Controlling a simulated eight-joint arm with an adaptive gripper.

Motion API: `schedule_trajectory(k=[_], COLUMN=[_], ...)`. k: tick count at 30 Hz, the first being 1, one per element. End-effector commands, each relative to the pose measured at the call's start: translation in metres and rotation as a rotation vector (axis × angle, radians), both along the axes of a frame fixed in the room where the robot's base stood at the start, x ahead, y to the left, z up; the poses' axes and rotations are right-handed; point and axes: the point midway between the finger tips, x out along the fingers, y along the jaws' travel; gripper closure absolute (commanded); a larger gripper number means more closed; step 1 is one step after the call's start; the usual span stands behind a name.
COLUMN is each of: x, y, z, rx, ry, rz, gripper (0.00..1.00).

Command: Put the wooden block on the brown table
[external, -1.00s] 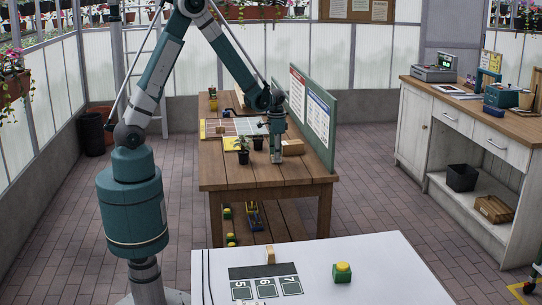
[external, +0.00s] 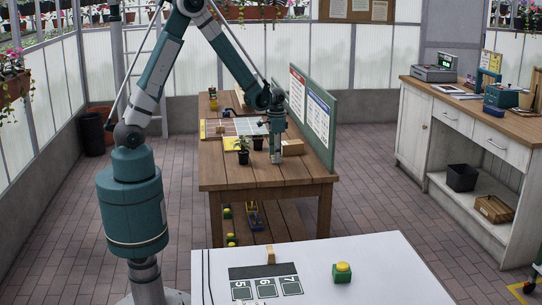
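A small light wooden block (external: 270,256) stands upright on the white table (external: 370,258) in the foreground, at the back edge of the dark numbered strip. The brown table (external: 265,184) stands behind it. My gripper (external: 277,160) points down over the brown table, at or just above its top. A tan box-like block (external: 293,147) lies on the brown table just right of my gripper; I cannot tell whether they touch. The fingertips are too small to show whether they are open or hold anything.
A green board with posters (external: 312,115) rises along the brown table's right edge. A green and yellow button box (external: 342,272) sits on the white table. The brown table's front part is clear.

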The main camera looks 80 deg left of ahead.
Motion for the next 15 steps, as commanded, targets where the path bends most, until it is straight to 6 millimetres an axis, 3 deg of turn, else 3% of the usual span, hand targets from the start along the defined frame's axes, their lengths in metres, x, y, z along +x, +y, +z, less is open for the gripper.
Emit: schedule_trajectory(k=[15], x=[-0.001], y=[0.000], z=[0.071], rx=[0.000], ry=[0.000], rz=[0.000], gripper=[0.70])
